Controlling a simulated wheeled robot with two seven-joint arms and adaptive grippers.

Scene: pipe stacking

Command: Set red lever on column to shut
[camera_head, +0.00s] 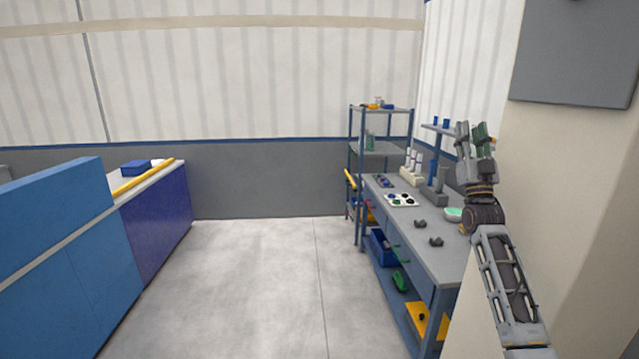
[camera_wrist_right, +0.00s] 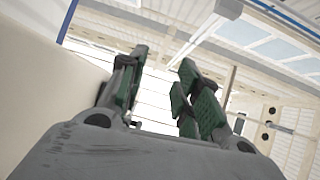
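A wide beige column (camera_head: 592,165) fills the right side of the head view. A flat grey panel (camera_head: 575,55) is mounted high on it and is cut off by the top edge. No red lever shows in either view. My right gripper (camera_head: 473,132) points upward to the left of the column, apart from it. In the right wrist view its green-padded fingers (camera_wrist_right: 156,90) stand apart with nothing between them, so it is open and empty. A beige surface, likely the column, shows at the left of that view (camera_wrist_right: 40,85). My left gripper is out of view.
A grey workbench (camera_head: 440,262) with small parts and bins stands behind my right arm. A blue-framed shelf (camera_head: 382,148) stands at its far end. A blue counter (camera_head: 155,235) with a yellow bar (camera_head: 143,177) is at left. The floor (camera_head: 260,290) between is clear.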

